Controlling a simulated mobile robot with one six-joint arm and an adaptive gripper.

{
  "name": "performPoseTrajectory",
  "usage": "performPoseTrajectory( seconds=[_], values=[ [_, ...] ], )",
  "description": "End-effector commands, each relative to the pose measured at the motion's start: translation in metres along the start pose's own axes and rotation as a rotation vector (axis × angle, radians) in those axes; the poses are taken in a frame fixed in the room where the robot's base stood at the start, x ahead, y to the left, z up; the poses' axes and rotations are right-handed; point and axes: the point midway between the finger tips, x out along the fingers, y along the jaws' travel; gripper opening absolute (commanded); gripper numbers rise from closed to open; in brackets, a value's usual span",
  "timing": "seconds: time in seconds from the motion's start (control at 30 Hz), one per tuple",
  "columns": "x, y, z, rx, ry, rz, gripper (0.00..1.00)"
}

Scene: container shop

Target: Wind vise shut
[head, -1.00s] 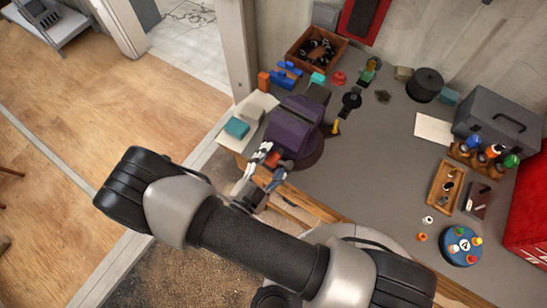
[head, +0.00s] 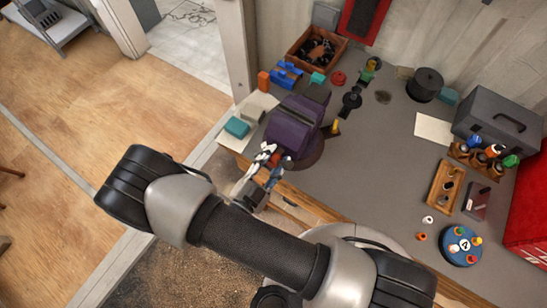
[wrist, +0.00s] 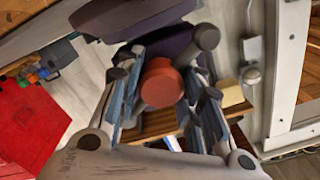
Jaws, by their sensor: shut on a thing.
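The purple vise (head: 292,125) stands on the near left edge of the workbench. In the wrist view part of its purple body (wrist: 140,15) shows at the top. The round red hub (wrist: 162,85) of its screw faces the wrist camera, and a grey handle bar with a knob (wrist: 205,38) sticks out beside it. My gripper (head: 272,160) is at the front of the vise. In the wrist view its fingers (wrist: 163,108) lie on both sides of the red hub, shut on it. The gap between the vise jaws cannot be made out.
The grey workbench top (head: 350,170) is clear right of the vise. A teal block (head: 237,127) lies left of the vise. A wooden box (head: 317,48) and blue blocks (head: 287,74) are behind it. A grey toolbox (head: 498,122) and a blue round holder (head: 461,245) are farther right.

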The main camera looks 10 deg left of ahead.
Motion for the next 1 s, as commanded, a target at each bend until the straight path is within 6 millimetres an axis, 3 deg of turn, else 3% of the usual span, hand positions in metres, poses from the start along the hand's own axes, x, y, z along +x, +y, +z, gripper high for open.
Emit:
performPoseTrajectory(
  seconds=[0.47, 1.0],
  values=[
    [0.0000, 0.0005, 0.0007, 0.139, 0.004, -0.002, 0.10],
    [-0.0002, 0.0012, 0.0014, 0.632, 0.016, -0.010, 0.10]
  ],
)
